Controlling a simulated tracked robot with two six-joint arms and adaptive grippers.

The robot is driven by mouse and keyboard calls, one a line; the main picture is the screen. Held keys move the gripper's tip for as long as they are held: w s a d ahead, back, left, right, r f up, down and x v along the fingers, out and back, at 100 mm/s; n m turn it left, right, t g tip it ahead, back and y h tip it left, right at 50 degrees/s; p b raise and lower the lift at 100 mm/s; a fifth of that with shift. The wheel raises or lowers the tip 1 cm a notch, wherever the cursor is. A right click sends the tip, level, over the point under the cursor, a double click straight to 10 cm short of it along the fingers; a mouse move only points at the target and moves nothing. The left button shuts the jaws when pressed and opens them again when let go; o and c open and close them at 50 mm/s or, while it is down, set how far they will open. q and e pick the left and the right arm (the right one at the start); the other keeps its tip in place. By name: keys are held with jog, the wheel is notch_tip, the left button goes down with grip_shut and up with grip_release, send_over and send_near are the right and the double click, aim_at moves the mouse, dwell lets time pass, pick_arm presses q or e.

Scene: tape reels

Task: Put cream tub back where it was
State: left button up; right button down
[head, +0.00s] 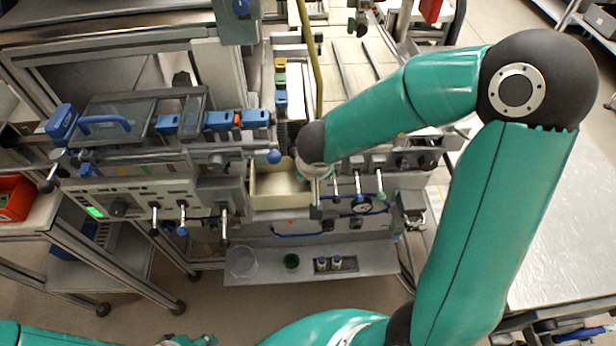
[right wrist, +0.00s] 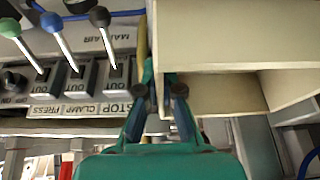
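The cream tub (head: 279,200) is an open, box-shaped container in the middle of the head view, at the gap in the machine's front between the control panels. My right gripper (head: 316,190) is at its right side, mostly hidden by my arm. In the right wrist view, the two dark fingertips (right wrist: 160,92) sit on either side of one wall of the tub (right wrist: 205,35), close against it. What the tub rests on is hidden. My left gripper (head: 192,340) shows only partly at the bottom edge, away from the tub; its fingers are not clear.
Levers (head: 358,180) stick out right of the tub. A blue ball knob (head: 274,157) is close behind it. A red bin (head: 15,197) stands at far left.

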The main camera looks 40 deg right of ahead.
jog(key=c, duration=1.3)
grip_release()
jog(key=shift+f, duration=0.1)
jog(key=p+v, duration=0.5)
jog(key=v, duration=0.6)
jog(key=shift+s+r+p, duration=0.2)
jog(key=shift+r+p, duration=0.15)
jog(key=shift+r, duration=0.2)
